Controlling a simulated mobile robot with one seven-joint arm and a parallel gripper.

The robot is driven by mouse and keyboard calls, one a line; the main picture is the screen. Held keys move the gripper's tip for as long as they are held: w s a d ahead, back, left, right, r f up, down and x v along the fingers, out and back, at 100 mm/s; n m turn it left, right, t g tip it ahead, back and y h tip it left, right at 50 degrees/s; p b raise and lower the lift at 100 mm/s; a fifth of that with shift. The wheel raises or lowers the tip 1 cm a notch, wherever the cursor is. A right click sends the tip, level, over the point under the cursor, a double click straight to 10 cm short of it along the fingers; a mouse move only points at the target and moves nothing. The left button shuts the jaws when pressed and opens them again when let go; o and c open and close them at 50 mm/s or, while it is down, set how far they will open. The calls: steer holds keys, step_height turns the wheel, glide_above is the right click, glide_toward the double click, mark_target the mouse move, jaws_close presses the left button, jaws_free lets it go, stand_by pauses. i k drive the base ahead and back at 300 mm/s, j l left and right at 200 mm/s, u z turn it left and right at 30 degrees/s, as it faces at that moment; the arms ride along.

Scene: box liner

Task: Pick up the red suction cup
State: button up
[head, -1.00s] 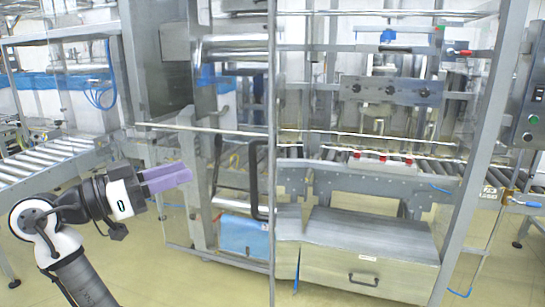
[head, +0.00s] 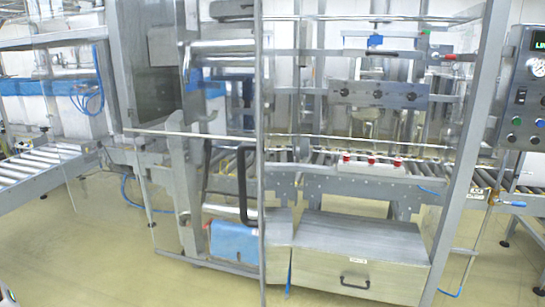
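Three small red pieces show in the middle right of the head view, in a row inside the machine frame: a left one (head: 346,158), a middle one (head: 371,160) and a right one (head: 397,162). They look like the red suction cups, but they are too small to tell apart in detail. They sit on or just above a pale block (head: 375,169) by the roller conveyor. My gripper is not in view. Only a small bit of what may be my arm shows at the bottom left corner.
Clear panels and a grey upright post (head: 263,150) stand in front of the machine. A metal box with a black handle (head: 357,250) sits below the red pieces. A control panel (head: 526,95) is at the right. The floor (head: 110,260) in front is clear.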

mark_target(397, 162)
steer(key=j+z, duration=0.45)
steer(key=j, duration=0.75)
steer(key=i+l, duration=0.1)
steer(key=l, duration=0.35)
steer(key=i+l+u, duration=0.1)
steer(key=l, duration=0.35)
steer(key=i+l, duration=0.15)
steer(key=l, duration=0.3)
steer(key=i+l+u, duration=0.1)
steer(key=l, duration=0.35)
steer(key=i+l, duration=0.1)
steer(key=l, duration=0.35)
steer(key=i+l+u, duration=0.1)
steer(key=l, duration=0.2)
steer(key=i+l, duration=0.25)
steer(key=i+l+u, duration=0.15)
steer(key=l, duration=0.2)
steer(key=i+l+u, duration=0.1)
steer(key=i+l, duration=0.65)
steer(key=i, duration=0.1)
